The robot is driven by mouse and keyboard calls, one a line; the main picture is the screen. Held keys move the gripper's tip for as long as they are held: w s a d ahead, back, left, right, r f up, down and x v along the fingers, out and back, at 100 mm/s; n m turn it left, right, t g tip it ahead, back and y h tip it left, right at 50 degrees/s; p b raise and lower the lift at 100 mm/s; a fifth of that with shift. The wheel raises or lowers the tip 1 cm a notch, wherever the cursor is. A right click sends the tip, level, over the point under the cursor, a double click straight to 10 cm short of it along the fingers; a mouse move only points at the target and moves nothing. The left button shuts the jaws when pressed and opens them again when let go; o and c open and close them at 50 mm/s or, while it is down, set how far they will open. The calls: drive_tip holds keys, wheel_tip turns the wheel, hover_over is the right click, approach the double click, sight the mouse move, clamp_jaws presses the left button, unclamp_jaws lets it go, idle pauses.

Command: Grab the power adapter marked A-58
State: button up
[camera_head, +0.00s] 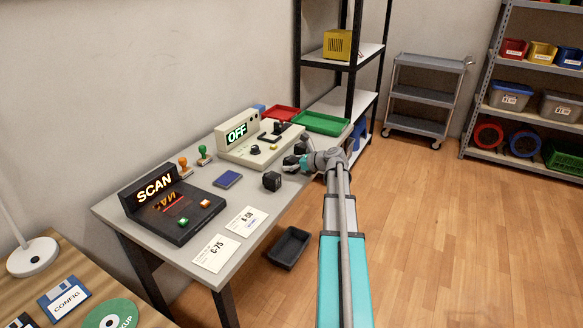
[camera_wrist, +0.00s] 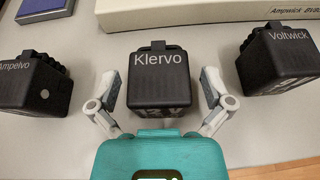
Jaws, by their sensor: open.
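Three black box-shaped adapters stand in a row in the wrist view. My gripper (camera_wrist: 160,92) is open, one finger on each side of the Klervo adapter, with visible gaps. In the head view my gripper (camera_head: 304,162) is over the table's right edge, and the Ampelvo adapter (camera_head: 271,181) stands to its left.
The grey table (camera_head: 226,203) also holds a SCAN console (camera_head: 178,222), a blue pad (camera_head: 228,179), stamps, a beige OFF device (camera_head: 258,145) and cards (camera_head: 216,253) reading C-75 and another code. Red and green trays lie behind. A black bin (camera_head: 289,247) is below.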

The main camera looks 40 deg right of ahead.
idle(0.5)
drive_tip(key=c, duration=1.3)
drive_tip(key=shift+r, duration=0.1)
wheel_tip(320, 180, up, 3)
drive_tip(key=p, duration=0.3)
drive_tip(key=shift+f, duration=0.2)
drive_tip(key=shift+s+a+r+p, duration=0.95)
drive_tip(key=shift+s+r+p, duration=0.75)
drive_tip(key=shift+s, duration=0.45)
drive_tip(key=shift+s+a+r+p, duration=0.95)
drive_tip(key=shift+s+r+p, duration=0.75)
drive_tip(key=shift+s, duration=0.45)
drive_tip(key=shift+s+a+r+p, duration=0.95)
drive_tip(key=shift+s+r+p, duration=0.75)
drive_tip(key=shift+s, duration=0.45)
